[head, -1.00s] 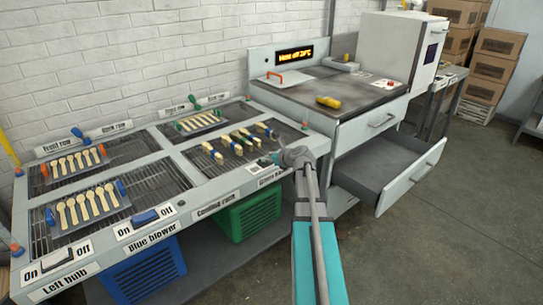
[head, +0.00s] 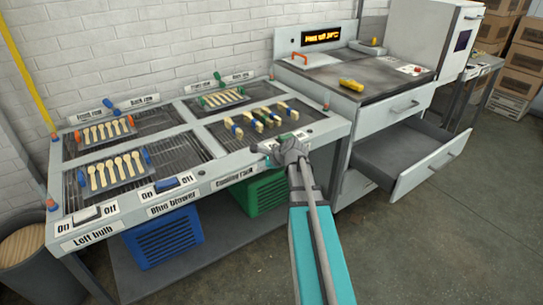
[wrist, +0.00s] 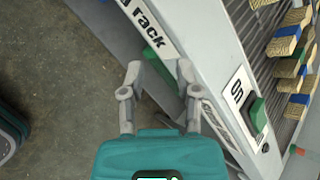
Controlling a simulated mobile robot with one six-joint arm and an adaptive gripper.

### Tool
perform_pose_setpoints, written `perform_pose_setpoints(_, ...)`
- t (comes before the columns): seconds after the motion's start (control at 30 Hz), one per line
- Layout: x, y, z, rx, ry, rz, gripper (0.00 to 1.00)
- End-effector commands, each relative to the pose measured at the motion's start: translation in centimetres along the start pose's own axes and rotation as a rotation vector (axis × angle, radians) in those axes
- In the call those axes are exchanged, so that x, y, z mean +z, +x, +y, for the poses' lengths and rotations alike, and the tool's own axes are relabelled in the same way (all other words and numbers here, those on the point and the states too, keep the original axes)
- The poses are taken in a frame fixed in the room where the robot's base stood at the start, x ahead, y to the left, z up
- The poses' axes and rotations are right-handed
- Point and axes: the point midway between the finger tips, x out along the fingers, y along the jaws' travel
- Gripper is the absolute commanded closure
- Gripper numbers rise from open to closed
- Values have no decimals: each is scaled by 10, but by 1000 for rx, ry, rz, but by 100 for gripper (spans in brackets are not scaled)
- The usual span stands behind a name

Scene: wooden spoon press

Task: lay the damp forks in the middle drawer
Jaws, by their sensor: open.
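My gripper (head: 277,150) is open and empty at the front edge of the bench, by the cooling rack (head: 222,130). In the wrist view its two fingers (wrist: 158,78) stand apart over the bench's front edge and the floor. Pale wooden utensils lie in rows on the left racks (head: 118,168) and a back rack (head: 222,98). I cannot tell which are forks or damp. A drawer (head: 430,170) below a shut one (head: 405,107) is pulled open and looks empty.
A yellow object (head: 351,85) lies on the press top (head: 375,97). A green button (wrist: 257,113) sits near the bench edge. Blue (head: 165,240) and green (head: 262,192) crates stand beneath the bench. A round bin (head: 28,250) stands at left. The floor at right is clear.

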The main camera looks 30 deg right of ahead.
Motion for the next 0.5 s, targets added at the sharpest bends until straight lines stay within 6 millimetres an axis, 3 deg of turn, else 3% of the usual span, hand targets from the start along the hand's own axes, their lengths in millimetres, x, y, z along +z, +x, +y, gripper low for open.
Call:
perform_pose_setpoints(0.3, 55, 19, 93, 274, -589, 32, 58)
perform_pose_setpoints(0.5, 81, 18, 157, 489, -1023, 10, 58)
